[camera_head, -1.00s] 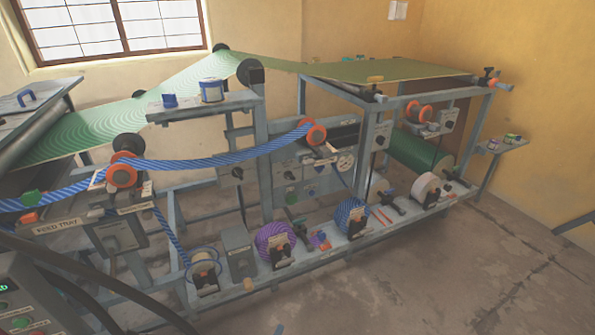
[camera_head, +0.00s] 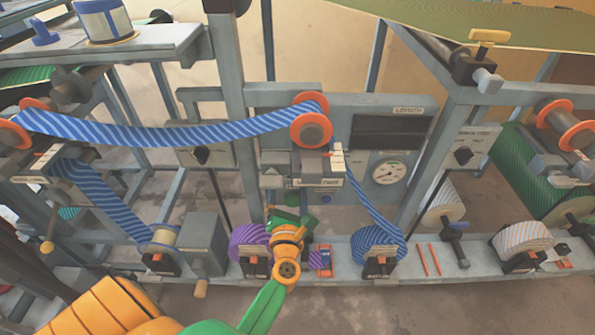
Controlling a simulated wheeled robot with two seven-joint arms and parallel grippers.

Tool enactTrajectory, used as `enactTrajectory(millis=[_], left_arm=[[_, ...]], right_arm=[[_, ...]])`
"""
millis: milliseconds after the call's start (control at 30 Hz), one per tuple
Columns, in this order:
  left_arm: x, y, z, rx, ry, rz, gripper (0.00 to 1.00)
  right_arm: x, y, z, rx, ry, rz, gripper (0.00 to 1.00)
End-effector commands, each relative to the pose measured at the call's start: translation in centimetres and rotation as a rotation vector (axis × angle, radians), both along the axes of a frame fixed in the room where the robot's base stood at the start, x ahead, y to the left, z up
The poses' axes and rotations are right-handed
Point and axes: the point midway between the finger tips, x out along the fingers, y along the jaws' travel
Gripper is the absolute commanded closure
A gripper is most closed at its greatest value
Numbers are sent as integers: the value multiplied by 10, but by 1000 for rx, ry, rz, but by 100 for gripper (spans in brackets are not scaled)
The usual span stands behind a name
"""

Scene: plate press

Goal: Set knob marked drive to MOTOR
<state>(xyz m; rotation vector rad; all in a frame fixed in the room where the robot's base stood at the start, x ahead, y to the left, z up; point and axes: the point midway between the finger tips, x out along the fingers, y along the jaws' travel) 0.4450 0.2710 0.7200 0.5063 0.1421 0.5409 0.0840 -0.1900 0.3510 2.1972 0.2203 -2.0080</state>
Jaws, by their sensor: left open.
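I cannot tell from the lettering which one is marked drive, nor read either setting. My left gripper (camera_head: 290,214) is at the end of the orange and green arm coming up from the bottom. It is open, in front of the lower middle of the machine, apart from both knobs. My right gripper is out of view.
A blue striped band (camera_head: 160,136) crosses to orange-flanged rollers (camera_head: 311,130). The panel behind carries a dark display (camera_head: 389,133) and a round gauge (camera_head: 386,172). Striped rolls, including a blue one (camera_head: 376,243), line the lower rail near my gripper. A green roller (camera_head: 540,172) is at right.

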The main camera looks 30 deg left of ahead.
Motion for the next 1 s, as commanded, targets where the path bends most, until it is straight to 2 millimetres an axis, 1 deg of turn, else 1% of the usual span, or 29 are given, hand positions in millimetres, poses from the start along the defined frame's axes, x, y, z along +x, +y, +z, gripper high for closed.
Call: enactTrajectory(millis=[33, 100, 200, 300, 467, 500, 567, 600, 667, 700, 767, 800, 833, 1000], left_arm=[[10, 5, 0, 3, -3, -1, 14], [20, 12, 0, 1, -1, -1, 14], [31, 18, -1, 3, 1, -2, 14], [35, 21, -1, 2, 2, -2, 14], [36, 21, 0, 3, 3, -3, 14], [36, 21, 0, 3, 3, -3, 16], [35, 21, 0, 3, 3, -3, 33], [35, 21, 0, 3, 3, -3, 43], [35, 21, 0, 3, 3, -3, 60], [35, 21, 0, 3, 3, -3, 70], [35, 21, 0, 3, 3, -3, 87], [35, 21, 0, 3, 3, -3, 97], [35, 21, 0, 3, 3, -3, 99], [35, 21, 0, 15, 10, -3, 99]], right_arm=[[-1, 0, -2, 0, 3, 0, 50], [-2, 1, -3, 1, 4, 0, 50], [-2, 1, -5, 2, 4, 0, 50], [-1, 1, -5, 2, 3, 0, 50], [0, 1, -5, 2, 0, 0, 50], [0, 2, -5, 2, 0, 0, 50], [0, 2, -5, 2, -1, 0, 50], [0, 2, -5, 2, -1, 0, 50], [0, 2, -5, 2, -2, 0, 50], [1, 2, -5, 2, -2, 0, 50], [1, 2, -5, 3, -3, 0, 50], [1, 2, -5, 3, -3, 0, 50], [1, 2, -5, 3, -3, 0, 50], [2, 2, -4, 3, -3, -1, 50]])
